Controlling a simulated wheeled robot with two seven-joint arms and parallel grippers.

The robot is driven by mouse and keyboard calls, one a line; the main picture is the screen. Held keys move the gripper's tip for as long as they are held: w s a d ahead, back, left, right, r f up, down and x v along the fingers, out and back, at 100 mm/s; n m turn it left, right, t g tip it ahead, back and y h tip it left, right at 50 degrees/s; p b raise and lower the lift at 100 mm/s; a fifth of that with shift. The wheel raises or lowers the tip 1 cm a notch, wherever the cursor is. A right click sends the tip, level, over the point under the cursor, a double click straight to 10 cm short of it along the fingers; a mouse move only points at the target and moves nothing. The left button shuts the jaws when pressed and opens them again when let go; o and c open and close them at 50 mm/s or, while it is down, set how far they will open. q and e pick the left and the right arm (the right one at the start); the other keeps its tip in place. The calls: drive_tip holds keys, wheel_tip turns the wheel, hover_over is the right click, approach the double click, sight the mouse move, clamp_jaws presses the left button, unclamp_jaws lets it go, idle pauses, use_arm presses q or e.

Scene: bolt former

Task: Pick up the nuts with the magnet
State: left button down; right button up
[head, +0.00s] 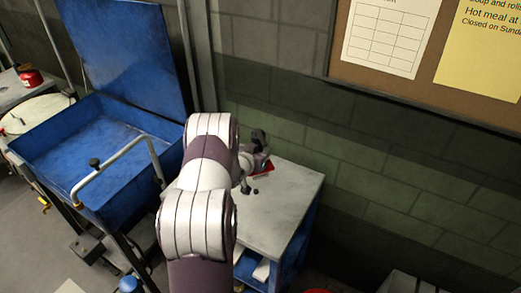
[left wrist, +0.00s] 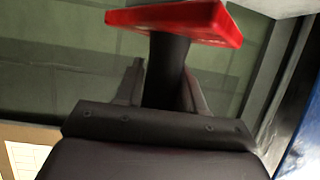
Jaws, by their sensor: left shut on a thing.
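My left gripper (head: 257,163) is over the left part of a small grey-topped table, partly hidden behind my own arm. In the left wrist view, its fingers (left wrist: 165,85) are shut on the dark handle of the magnet (left wrist: 180,20), which has a wide red plate at its end. In the head view a bit of the magnet's red (head: 267,168) shows beside the gripper. I cannot tell whether the plate touches the tabletop. I cannot make out any nuts. My right gripper is in neither view.
The grey table (head: 283,205) has a blue frame and stands against the green brick wall (head: 375,180); its right part is clear. A blue basin (head: 60,150) with a raised lid (head: 125,55) and a bent metal handle stands to the left. A notice board (head: 345,78) hangs above.

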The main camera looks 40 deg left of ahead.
use_arm(q)
drive_tip(key=shift+w+f+b, duration=0.2)
drive_tip(key=shift+f+b, duration=0.1)
drive_tip(key=shift+f, duration=0.4)
drive_tip(key=shift+s+f+b, duration=0.2)
drive_tip(key=shift+f+b, duration=0.3)
drive_tip(key=shift+s+f+b, duration=0.15)
drive_tip(key=shift+f+b, duration=0.3)
drive_tip(key=shift+f, duration=0.05)
drive_tip(key=f+b, duration=0.2)
drive_tip(key=shift+w+f, duration=0.2)
drive_tip(key=shift+f, duration=0.2)
drive_tip(key=shift+s+r, duration=0.1)
drive_tip(key=shift+r+p, duration=3.05)
drive_tip(key=shift+r, duration=1)
drive_tip(key=shift+f, duration=0.1)
